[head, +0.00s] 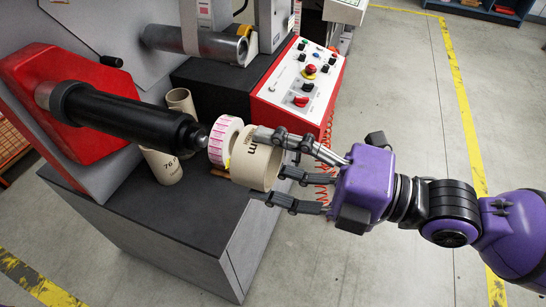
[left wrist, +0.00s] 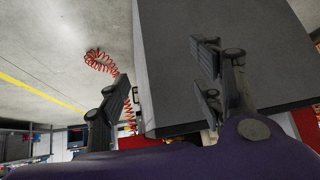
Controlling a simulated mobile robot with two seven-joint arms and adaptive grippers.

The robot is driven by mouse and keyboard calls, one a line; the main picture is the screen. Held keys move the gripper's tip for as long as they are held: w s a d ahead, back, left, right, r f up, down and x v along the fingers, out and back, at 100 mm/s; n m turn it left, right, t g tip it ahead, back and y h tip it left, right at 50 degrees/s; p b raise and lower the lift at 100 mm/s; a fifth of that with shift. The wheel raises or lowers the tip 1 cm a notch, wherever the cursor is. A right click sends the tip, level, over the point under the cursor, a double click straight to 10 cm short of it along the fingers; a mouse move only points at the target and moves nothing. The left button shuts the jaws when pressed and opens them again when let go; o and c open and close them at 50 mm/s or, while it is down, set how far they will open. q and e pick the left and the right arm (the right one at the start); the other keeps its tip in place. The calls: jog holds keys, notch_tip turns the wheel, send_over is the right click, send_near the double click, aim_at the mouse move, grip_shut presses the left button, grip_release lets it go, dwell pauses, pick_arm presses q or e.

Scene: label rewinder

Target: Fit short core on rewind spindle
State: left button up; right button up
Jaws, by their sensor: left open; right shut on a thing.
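The short core (head: 252,163), a beige cardboard ring with dark print, is held in my right gripper (head: 285,172), whose grey fingers close on its right side. The black rewind spindle (head: 125,115) sticks out of a red housing on the left. Its silver tip points toward the core, and the core is off the spindle, to the right of the tip. A white and pink label roll (head: 222,142) shows between tip and core; its depth is unclear. My left gripper (left wrist: 160,95) is open and empty in the left wrist view, beside a dark grey surface.
Cardboard cores stand on the dark cabinet top (head: 200,210) below the spindle: one marked 76 (head: 163,167) and a taller one (head: 181,102). A second metal roller (head: 200,43) is behind. A control panel (head: 300,85) with buttons stands at the back. Floor at right is clear.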

aim_at(205, 140)
jog(key=shift+a, duration=0.3)
jog(key=shift+b+x, duration=0.35)
jog(key=shift+x, duration=1.2)
jog(key=shift+w+a+b, duration=0.15)
jog(key=shift+a+b, duration=0.05)
jog(key=shift+b, duration=0.1)
jog(key=shift+w+a+r+p, duration=0.15)
jog(key=shift+w+a+p, duration=0.1)
jog(key=shift+a+p, duration=0.35)
jog(key=shift+w+a, duration=0.1)
jog(key=shift+a, duration=0.25)
jog(key=shift+p+x, duration=0.35)
jog(key=shift+x, duration=0.65)
jog(key=shift+p+x, duration=0.45)
jog(key=shift+x, duration=0.8)
pick_arm(q)
jog(key=shift+w+d+r, duration=0.15)
jog(key=shift+w+r, duration=0.05)
jog(key=shift+r, duration=0.25)
jog(key=shift+w+d+r, duration=0.1)
jog(key=shift+w+r, duration=0.1)
jog(key=shift+r, duration=0.25)
pick_arm(e)
jog(key=shift+x, duration=1.7)
